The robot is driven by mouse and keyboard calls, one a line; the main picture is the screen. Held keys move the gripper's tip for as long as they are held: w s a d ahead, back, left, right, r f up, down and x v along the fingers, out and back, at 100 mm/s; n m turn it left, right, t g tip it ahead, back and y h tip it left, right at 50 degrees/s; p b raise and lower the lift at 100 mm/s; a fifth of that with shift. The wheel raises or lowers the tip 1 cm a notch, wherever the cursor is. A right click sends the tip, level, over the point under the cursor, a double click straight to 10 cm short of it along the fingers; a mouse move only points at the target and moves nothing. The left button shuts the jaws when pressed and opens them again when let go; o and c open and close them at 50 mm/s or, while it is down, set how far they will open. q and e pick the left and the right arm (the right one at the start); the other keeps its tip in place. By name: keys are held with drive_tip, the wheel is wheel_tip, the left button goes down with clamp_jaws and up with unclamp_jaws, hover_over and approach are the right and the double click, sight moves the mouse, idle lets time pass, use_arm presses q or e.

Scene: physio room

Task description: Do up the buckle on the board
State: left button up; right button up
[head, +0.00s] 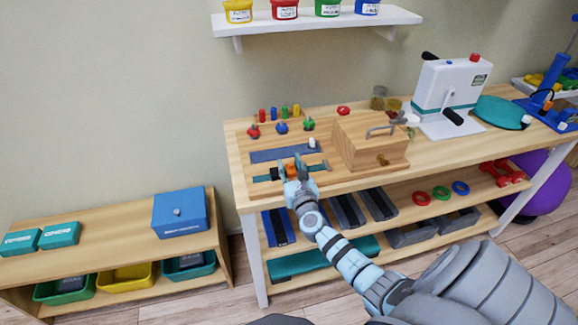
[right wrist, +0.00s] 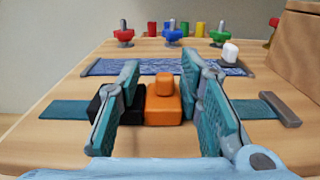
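The buckle lies on the wooden board (head: 240,152). In the right wrist view, its black part (right wrist: 136,98) is on a teal strap (right wrist: 66,111) at left. Another teal strap (right wrist: 252,109) runs right to a grey bar. My right gripper (head: 296,168) is open, its fingers on either side of the orange part with gaps. The left finger hides some of the black part. My left gripper is not in view.
Behind the buckle lies a blue strip (right wrist: 150,67) with a white knob (right wrist: 230,53). Red, blue and green knobs and coloured pegs stand further back. A wooden box with a handle (head: 368,145) is to the right. A white machine (head: 448,88) stands further right.

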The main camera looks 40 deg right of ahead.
drive_tip(key=v, duration=1.2)
